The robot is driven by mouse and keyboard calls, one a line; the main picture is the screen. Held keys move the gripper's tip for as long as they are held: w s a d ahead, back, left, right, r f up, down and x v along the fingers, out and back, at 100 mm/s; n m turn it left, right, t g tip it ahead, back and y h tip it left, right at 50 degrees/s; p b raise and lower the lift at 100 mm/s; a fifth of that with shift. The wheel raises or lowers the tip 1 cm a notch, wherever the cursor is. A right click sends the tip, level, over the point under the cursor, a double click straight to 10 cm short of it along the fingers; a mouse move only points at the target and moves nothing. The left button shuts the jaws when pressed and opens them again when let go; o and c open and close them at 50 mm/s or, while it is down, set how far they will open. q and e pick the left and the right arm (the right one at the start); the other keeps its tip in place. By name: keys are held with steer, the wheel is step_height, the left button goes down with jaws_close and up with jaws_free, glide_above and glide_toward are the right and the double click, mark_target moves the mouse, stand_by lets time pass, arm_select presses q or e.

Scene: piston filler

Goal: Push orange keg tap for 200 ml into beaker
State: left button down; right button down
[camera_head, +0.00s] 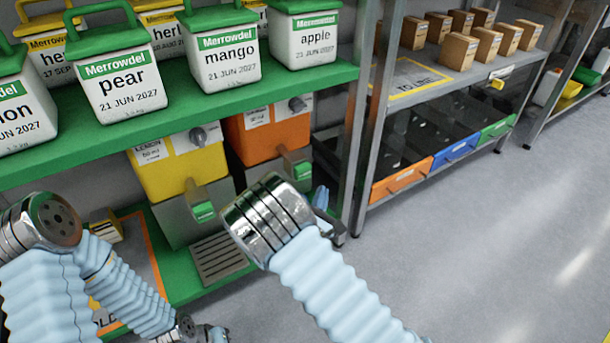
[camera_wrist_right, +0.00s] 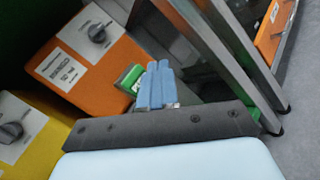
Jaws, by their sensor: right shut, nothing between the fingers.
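The orange keg (camera_head: 268,130) sits on the lower part of the green rack, right of a yellow keg; it also shows in the wrist view (camera_wrist_right: 88,55). Its tap has a green lever (camera_head: 302,170), seen beside my fingers in the wrist view (camera_wrist_right: 130,78). My right gripper (camera_head: 321,198) is shut and empty, mostly behind my own wrist in the head view. In the wrist view its blue fingertips (camera_wrist_right: 157,82) overlap the lever's right side; I cannot tell whether they touch. My left arm is at lower left, its jaws unclear. I see no beaker.
The yellow keg (camera_head: 180,165) has its own green-levered tap (camera_head: 204,212) above a drip grate (camera_head: 218,258). Labelled tubs, such as mango (camera_head: 222,45), fill the green shelf above. A metal rack (camera_head: 440,80) stands right, near a post. Floor at right is clear.

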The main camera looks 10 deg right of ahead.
mark_target(309, 171)
steer(key=shift+w+a, duration=0.3)
steer(key=shift+w, duration=0.5)
steer(key=shift+w+a, duration=0.3)
steer(key=shift+w, duration=0.55)
steer(key=shift+w+a, duration=0.3)
steer(key=shift+w, duration=0.5)
steer(key=shift+w+a, duration=0.1)
steer(key=shift+w, duration=0.3)
steer(key=shift+w+a, duration=0.25)
steer(key=shift+w, duration=0.35)
stand_by(0.9)
stand_by(0.3)
steer(key=shift+s+d, duration=0.2)
steer(key=shift+s, duration=0.3)
steer(key=shift+s+d, duration=0.15)
steer(key=shift+s, duration=0.35)
steer(key=shift+s+d+p, duration=0.2)
steer(key=shift+s+d, duration=0.1)
steer(key=shift+s, duration=0.5)
steer(key=shift+s+d+p, duration=0.2)
steer(key=shift+s+d, duration=0.05)
steer(key=shift+s, duration=0.55)
steer(key=shift+s+d+p, duration=0.2)
steer(key=shift+s+d, duration=0.1)
steer(key=shift+s, duration=0.5)
